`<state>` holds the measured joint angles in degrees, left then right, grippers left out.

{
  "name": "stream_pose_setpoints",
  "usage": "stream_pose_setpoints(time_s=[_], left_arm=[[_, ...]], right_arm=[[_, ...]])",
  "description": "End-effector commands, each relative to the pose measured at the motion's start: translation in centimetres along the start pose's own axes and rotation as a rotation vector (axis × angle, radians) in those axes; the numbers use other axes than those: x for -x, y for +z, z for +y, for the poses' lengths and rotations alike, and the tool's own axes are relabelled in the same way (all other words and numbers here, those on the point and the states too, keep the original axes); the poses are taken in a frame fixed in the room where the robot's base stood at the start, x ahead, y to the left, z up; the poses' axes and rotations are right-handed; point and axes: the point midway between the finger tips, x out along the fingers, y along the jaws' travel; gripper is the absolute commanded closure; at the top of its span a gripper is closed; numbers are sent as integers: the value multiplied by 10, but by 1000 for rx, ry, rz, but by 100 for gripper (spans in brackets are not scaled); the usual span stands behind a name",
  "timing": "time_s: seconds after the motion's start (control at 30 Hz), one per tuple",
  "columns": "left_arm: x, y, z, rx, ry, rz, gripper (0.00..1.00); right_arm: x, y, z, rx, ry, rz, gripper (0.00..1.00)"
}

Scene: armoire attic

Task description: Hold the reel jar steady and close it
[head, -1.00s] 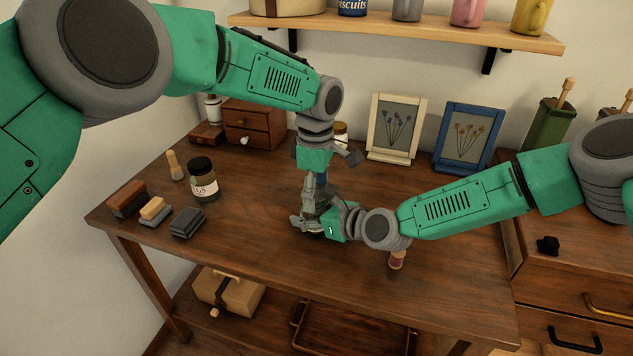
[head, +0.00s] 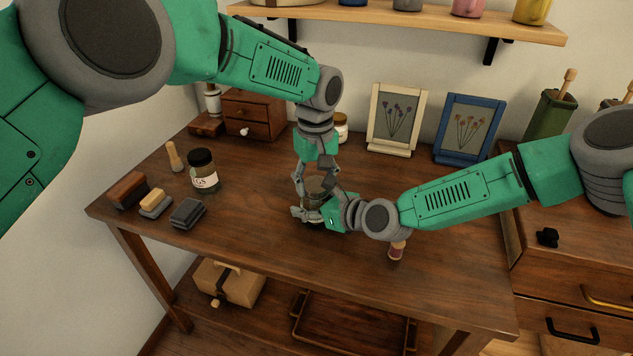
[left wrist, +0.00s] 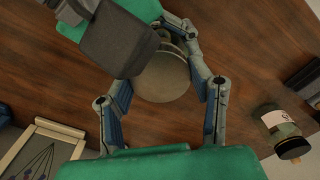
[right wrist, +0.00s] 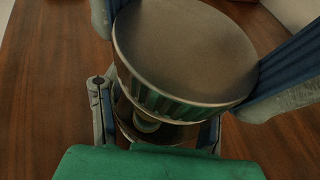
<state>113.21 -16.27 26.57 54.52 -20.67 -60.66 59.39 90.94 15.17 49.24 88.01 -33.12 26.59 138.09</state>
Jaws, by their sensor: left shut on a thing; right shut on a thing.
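The reel jar (head: 315,188) stands on the table at the middle of the head view, largely hidden by my grippers. My left gripper (head: 317,176) reaches down from above, its fingers shut on opposite sides of the jar's round, flat lid (left wrist: 163,78). The lid also shows close up in the right wrist view (right wrist: 185,50), over the glass body (right wrist: 158,128) with a reel inside. My right gripper (head: 316,208) is shut around the jar body from the right, below the lid. I cannot tell whether the lid is fully seated.
A labelled jar (head: 203,172), a wooden peg-like item (head: 174,157) and brushes (head: 129,190) stand at the left. A thread spool (head: 397,250) is near my right forearm. Picture frames (head: 396,120) and a small drawer chest (head: 254,114) line the back. The front table is mostly clear.

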Motion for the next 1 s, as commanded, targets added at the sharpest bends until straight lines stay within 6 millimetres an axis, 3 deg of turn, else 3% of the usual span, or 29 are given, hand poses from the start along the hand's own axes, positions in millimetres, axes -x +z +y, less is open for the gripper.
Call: stream_pose_setpoints(time_s=[0.2, 0.4, 0.77, 0.8, 0.83, 0.87, 1.0], left_arm=[[1, -3, 1, -489, 2, 9, 87], [1, -4, 1, -787, 1, 10, 87], [2, -5, 1, -850, 1, 12, 87], [2, -5, 1, -849, 1, 13, 49], [2, -5, 1, -849, 1, 13, 39], [2, -4, 1, -849, 1, 12, 32], [1, -3, 1, -849, 1, 8, 32]], right_arm=[[0, 0, 4, 4, 9, 2, 100], [0, -1, 5, 4, 10, 2, 100], [0, -1, 6, 5, 12, 3, 100], [0, -1, 6, 4, 12, 3, 100], [0, -1, 6, 4, 12, 3, 100], [0, -1, 6, 4, 11, 3, 100], [0, -1, 4, 3, 8, 2, 100]])
